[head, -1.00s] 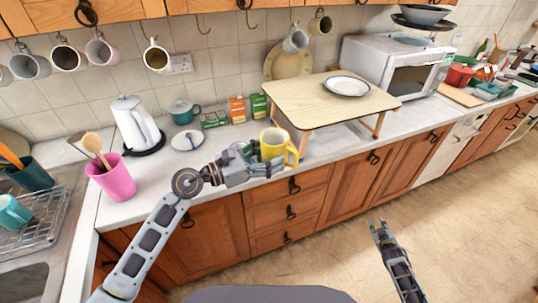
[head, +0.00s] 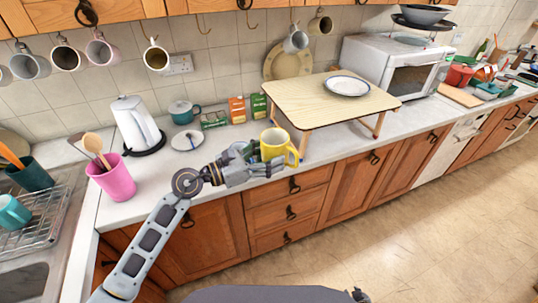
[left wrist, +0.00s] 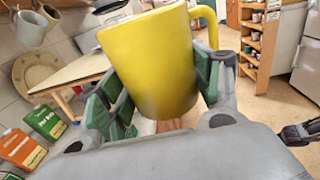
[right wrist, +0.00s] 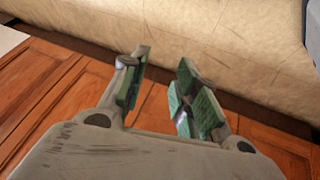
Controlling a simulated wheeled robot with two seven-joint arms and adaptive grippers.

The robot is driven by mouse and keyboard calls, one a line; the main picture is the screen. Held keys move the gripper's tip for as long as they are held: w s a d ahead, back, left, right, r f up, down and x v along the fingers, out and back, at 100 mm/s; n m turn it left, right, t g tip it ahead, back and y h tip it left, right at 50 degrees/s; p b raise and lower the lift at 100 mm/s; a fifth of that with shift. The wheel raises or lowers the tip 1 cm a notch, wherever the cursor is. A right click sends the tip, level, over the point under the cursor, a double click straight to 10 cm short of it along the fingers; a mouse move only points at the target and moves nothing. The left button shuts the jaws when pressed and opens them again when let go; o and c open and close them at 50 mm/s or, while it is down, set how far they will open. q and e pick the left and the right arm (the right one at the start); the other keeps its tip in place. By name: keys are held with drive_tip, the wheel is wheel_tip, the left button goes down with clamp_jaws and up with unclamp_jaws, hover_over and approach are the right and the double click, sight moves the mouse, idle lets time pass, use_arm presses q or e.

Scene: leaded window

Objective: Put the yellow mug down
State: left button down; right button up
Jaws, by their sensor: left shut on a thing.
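The yellow mug (head: 275,144) is upright in my left gripper (head: 258,157), at the front part of the white countertop, left of the small wooden table. In the left wrist view the mug (left wrist: 152,62) sits between the green-padded fingers (left wrist: 160,90), which are shut on it, with its handle pointing away to the right. I cannot tell whether its base touches the counter. My right gripper (right wrist: 160,90) is open and empty in the right wrist view, in front of the wooden cupboard fronts; only a tip of that arm shows at the bottom of the head view.
The small wooden table (head: 310,103) bears a white plate (head: 347,86). Behind the mug stand several food boxes (head: 237,110) and a teal pot (head: 184,112). A white kettle (head: 134,124) and a pink utensil pot (head: 115,182) are to the left. Counter around the mug is clear.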

drive_tip(key=s+a+f+g, duration=0.1)
drive_tip(key=s+a+f, duration=0.1)
drive_tip(key=s, duration=0.7)
drive_tip(key=s+a+f+g, duration=0.2)
drive_tip(key=s+a, duration=0.3)
drive_tip(key=s, duration=0.4)
drive_tip(key=s+a+f+g+y, duration=0.1)
drive_tip(key=s+a+f, duration=0.3)
drive_tip(key=s, duration=0.5)
drive_tip(key=shift+a+m+g, duration=0.15)
drive_tip(key=shift+m+g, duration=0.25)
drive_tip(key=shift+g, duration=0.2)
use_arm(q)
drive_tip(key=shift+r, duration=0.1)
use_arm(e)
drive_tip(key=shift+f, duration=0.1)
